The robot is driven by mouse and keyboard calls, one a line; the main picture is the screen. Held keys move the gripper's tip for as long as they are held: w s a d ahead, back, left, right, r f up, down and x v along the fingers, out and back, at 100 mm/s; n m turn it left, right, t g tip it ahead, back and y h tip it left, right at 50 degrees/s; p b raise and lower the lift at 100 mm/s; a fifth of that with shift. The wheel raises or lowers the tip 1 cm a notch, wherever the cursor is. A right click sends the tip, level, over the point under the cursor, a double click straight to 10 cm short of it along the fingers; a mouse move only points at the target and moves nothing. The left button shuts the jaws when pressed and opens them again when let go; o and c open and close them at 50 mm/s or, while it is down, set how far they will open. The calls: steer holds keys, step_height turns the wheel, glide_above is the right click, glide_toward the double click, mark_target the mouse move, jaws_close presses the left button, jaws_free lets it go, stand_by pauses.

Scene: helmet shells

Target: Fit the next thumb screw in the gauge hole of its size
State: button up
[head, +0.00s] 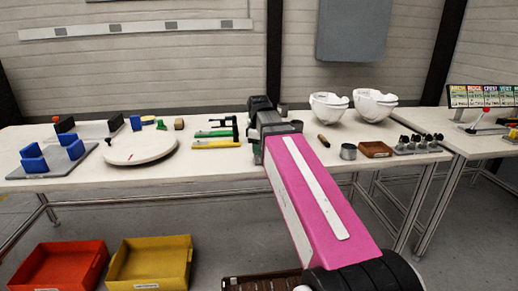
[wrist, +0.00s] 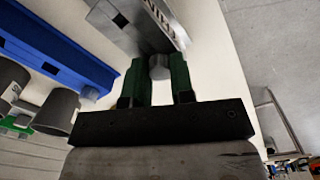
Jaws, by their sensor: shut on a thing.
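In the wrist view my gripper (wrist: 156,74) has its two green fingers shut on a small grey rounded piece, taken to be the thumb screw (wrist: 159,67). Only part of it shows between the fingers. Just beyond the fingertips is a pale metal block with dark holes and dark lettering, which looks like the gauge (wrist: 140,24). I cannot tell whether the screw is in a hole or touches the block. In the head view my magenta arm reaches over the table and my gripper's fingers are not clearly seen.
In the wrist view a blue bar (wrist: 50,47) and a grey cylinder (wrist: 57,111) lie left of my gripper. In the head view, white helmet shells (head: 374,105), a brown tray (head: 375,149) and a metal cup (head: 348,152) stand right of my arm. A white turntable (head: 140,148) stands left.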

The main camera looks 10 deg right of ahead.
steer(key=o, duration=0.9)
steer(key=shift+o, duration=0.2)
steer(key=shift+r, duration=0.1)
step_height(320, 180, up, 11)
steer(key=shift+s+f, duration=0.15)
steer(key=shift+f, duration=0.05)
